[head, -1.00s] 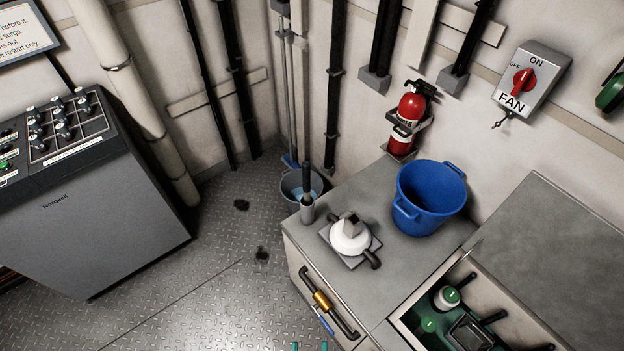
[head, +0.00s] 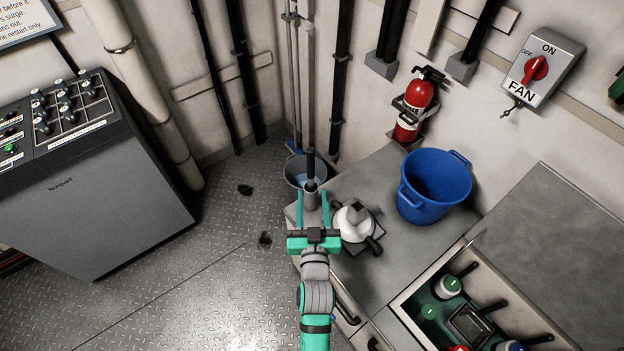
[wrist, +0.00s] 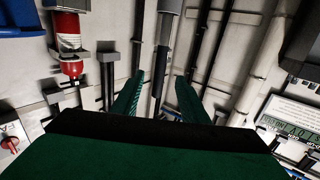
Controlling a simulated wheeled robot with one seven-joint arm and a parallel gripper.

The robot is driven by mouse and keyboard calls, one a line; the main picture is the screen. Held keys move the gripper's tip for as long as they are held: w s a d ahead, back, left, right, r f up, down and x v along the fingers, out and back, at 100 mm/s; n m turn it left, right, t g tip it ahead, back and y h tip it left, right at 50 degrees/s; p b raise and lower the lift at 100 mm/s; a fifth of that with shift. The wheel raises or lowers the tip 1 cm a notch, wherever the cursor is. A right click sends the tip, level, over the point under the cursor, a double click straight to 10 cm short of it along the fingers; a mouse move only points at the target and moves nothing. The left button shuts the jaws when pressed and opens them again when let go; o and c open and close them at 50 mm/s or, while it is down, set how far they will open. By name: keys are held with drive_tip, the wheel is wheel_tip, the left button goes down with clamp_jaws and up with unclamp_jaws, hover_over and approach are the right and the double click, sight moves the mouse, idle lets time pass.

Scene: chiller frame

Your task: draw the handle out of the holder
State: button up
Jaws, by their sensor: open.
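The handle is an upright black grip (head: 311,164) in the head view. My gripper (head: 312,194) has teal fingers spread wide, one on each side of the holder in the head view. In the wrist view the dark handle (wrist: 162,62) runs between the two open fingers (wrist: 158,88), with gaps on both sides. The grey holder (wrist: 171,6) is at the top edge there. The handle's lower part is hidden inside the holder.
A blue tub (head: 432,188) stands farther right on the bench (head: 374,172). A grey bucket (head: 296,170) is on the floor behind the holder. Open floor (head: 215,245) lies to the left.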

drive_tip(key=w+r, duration=0.2)
drive_tip(key=w, duration=0.1)
drive_tip(key=w+r, duration=0.1)
drive_tip(key=w, duration=1.1)
drive_tip(key=shift+w+a, duration=0.2)
drive_tip(key=shift+a, duration=0.1)
